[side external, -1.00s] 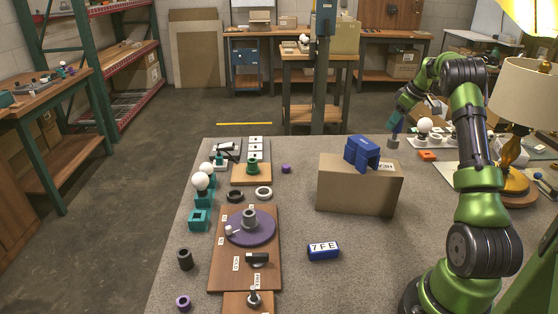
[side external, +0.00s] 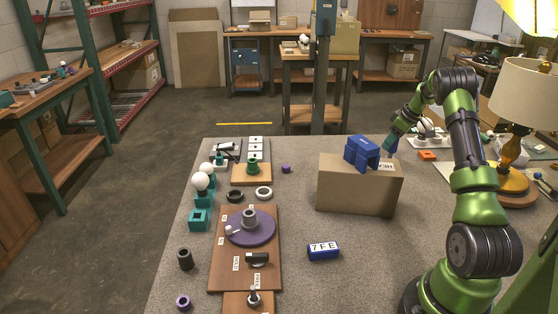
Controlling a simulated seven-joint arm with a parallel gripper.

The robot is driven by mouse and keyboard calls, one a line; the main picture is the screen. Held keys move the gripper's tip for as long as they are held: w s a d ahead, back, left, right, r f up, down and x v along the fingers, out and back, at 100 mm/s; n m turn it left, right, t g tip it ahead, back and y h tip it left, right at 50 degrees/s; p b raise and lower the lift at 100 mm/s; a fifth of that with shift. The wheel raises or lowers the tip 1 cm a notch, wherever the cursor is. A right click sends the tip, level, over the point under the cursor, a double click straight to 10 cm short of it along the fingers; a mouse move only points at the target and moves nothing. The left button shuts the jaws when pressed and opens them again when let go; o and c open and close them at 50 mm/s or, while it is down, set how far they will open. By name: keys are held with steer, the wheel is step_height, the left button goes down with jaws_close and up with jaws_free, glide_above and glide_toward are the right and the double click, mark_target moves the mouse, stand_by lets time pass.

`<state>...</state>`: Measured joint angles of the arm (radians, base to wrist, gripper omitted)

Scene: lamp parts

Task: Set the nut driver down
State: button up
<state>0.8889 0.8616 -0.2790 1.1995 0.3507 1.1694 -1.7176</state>
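My gripper (side external: 394,139) is low over the table, just behind the right end of the cardboard box, pointing down and to the left. A small dark blue piece (side external: 391,147) shows at its fingertips; it may be the nut driver, but it is too small to identify surely. The fingers are too small to show whether they are shut on it. Its lower end is at about table height. Whether it touches the table or a holder there is hidden.
The cardboard box (side external: 350,190) carries a blue cradle (side external: 362,153) close left of my gripper. A white bulb (side external: 425,125) and an orange part (side external: 427,155) are close right. A lamp (side external: 515,120) stands farther right.

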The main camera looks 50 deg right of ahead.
steer(key=o, duration=0.4)
steer(key=shift+c, duration=0.2)
steer(key=v, duration=1.2)
steer(key=w+a+r+m, duration=0.1)
steer(key=w+a+r, duration=0.15)
steer(key=a, duration=0.55)
steer(key=w+a+r+t, duration=0.15)
steer(key=a+r, duration=0.25)
steer(key=a, duration=0.5)
steer(key=w+a+r+m+g, duration=0.1)
steer(key=w+a+r, duration=0.15)
steer(key=a, duration=0.55)
steer(key=s+a+f+m+t+y, duration=0.1)
steer(key=s+a, duration=0.5)
steer(key=a, duration=0.6)
steer(key=s+a+f+m+t+y, duration=0.1)
steer(key=s+a, duration=0.6)
steer(key=a, duration=0.6)
steer(key=shift+f, duration=0.3)
